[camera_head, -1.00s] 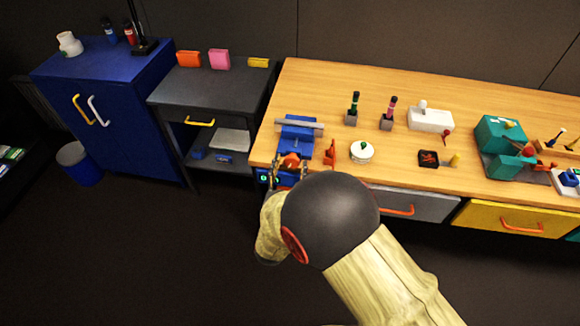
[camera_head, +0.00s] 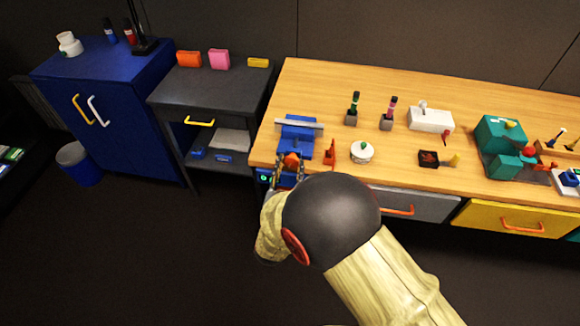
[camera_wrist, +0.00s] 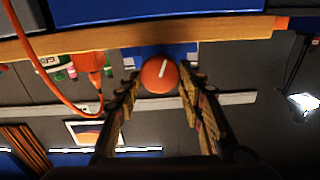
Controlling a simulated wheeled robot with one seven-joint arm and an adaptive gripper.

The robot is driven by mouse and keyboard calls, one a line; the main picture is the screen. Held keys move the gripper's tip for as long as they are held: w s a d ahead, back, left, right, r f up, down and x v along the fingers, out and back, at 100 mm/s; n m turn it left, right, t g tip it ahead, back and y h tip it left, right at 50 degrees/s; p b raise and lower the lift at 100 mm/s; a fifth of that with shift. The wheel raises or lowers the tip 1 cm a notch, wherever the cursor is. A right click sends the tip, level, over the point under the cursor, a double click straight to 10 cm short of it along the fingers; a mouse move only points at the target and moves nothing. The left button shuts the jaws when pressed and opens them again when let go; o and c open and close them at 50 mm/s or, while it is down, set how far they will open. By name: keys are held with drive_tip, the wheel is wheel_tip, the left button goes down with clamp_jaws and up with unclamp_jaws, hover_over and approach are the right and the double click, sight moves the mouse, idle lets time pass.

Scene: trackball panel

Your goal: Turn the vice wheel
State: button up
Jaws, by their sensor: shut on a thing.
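The blue vice (camera_head: 297,136) with a grey jaw bar stands at the left front of the wooden bench. Its orange-red wheel (camera_head: 291,160) faces the bench's front edge. In the wrist view the wheel (camera_wrist: 159,74) is a round disc with a short white mark, slightly tilted from upright in the picture. My gripper (camera_wrist: 160,80) has one finger on each side of the wheel and is shut on it. In the head view my gripper (camera_head: 287,172) is at the front of the vice, partly hidden by my arm.
A red part (camera_head: 330,152) stands just right of the vice, with a white round pot (camera_head: 361,152) beyond it. A dark grey side table (camera_head: 215,88) and a blue cabinet (camera_head: 105,90) stand left of the bench (camera_head: 330,85). Drawers with handles line the bench front.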

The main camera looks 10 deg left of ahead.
drive_tip(key=m+b, duration=0.1)
drive_tip(key=m, duration=0.5)
drive_tip(key=shift+d+f, duration=0.1)
drive_tip(key=shift+d, duration=0.05)
drive_tip(key=m, duration=0.6)
drive_tip(key=shift+d+f+m, duration=0.1)
drive_tip(key=shift+m, duration=0.2)
drive_tip(key=m, duration=0.6)
drive_tip(key=shift+f, duration=0.15)
drive_tip(key=m, duration=0.7)
drive_tip(key=shift+f, duration=0.2)
drive_tip(key=o, duration=1.1)
drive_tip(key=shift+o, duration=0.2)
drive_tip(key=shift+r, duration=0.1)
